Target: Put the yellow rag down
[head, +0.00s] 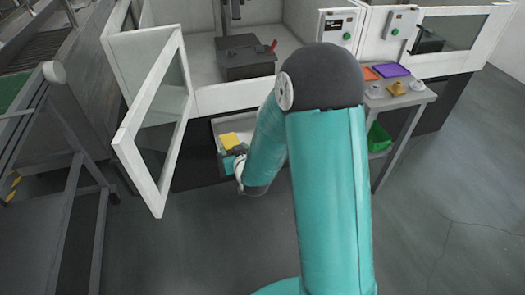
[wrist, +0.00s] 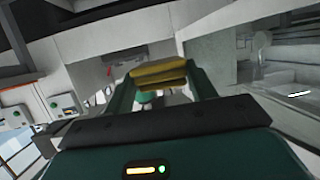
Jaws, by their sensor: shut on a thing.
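The yellow rag (wrist: 158,75) is a folded pad held between the two fingers of my gripper (wrist: 160,84) in the wrist view. My gripper is shut on it. In the head view the yellow rag (head: 229,140) shows to the left of my arm, in front of the white cabinet's lower part. My gripper (head: 233,156) is partly hidden there by my own wrist. I cannot tell whether the rag touches any surface below it.
A white cabinet door (head: 150,130) stands open to the left of my gripper. A dark block (head: 246,62) sits inside the cabinet. A green bin (head: 378,138) is below. The front floor is clear.

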